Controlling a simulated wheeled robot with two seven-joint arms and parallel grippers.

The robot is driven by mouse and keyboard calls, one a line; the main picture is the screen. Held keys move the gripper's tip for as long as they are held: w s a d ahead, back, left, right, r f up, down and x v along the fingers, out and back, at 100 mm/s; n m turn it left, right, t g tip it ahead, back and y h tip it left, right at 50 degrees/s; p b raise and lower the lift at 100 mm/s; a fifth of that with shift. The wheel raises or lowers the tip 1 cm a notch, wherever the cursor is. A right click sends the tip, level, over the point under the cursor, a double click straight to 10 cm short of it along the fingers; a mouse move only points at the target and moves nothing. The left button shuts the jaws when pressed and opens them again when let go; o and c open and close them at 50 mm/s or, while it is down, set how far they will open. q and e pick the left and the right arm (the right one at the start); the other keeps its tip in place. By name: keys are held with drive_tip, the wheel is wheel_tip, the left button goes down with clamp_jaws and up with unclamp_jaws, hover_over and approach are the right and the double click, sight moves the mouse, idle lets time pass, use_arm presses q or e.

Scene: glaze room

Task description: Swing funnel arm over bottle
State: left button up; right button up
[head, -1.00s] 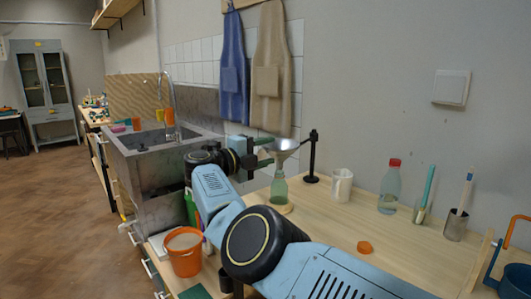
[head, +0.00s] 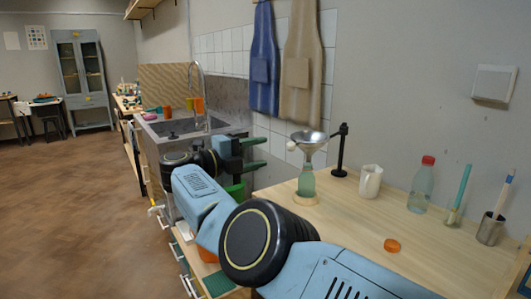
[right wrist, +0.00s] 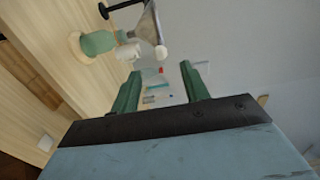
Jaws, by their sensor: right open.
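The metal funnel (head: 308,138) hangs on an arm from a black stand (head: 341,152), with a pale round knob (head: 291,146) on its left side. The green bottle (head: 306,183) stands upright on a round wooden disc (head: 305,199), and the funnel appears directly above its neck. My right gripper (head: 266,153) is open and empty, left of the funnel and apart from it. The right wrist view shows its two green fingers (right wrist: 161,88), with the bottle (right wrist: 97,43) and the knob (right wrist: 161,52) beyond them. My left gripper is not in view.
A white mug (head: 370,181), a red-capped bottle (head: 422,184) and holders with tools (head: 490,230) stand along the back of the wooden bench. An orange piece (head: 391,245) lies nearer the front. The bench between them is mostly clear. A sink (head: 180,128) is behind my right arm.

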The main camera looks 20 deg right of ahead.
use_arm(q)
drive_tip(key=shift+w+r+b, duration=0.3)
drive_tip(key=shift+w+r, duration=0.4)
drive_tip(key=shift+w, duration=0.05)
use_arm(e)
drive_tip(key=shift+s+a, duration=0.2)
drive_tip(key=shift+a, duration=0.45)
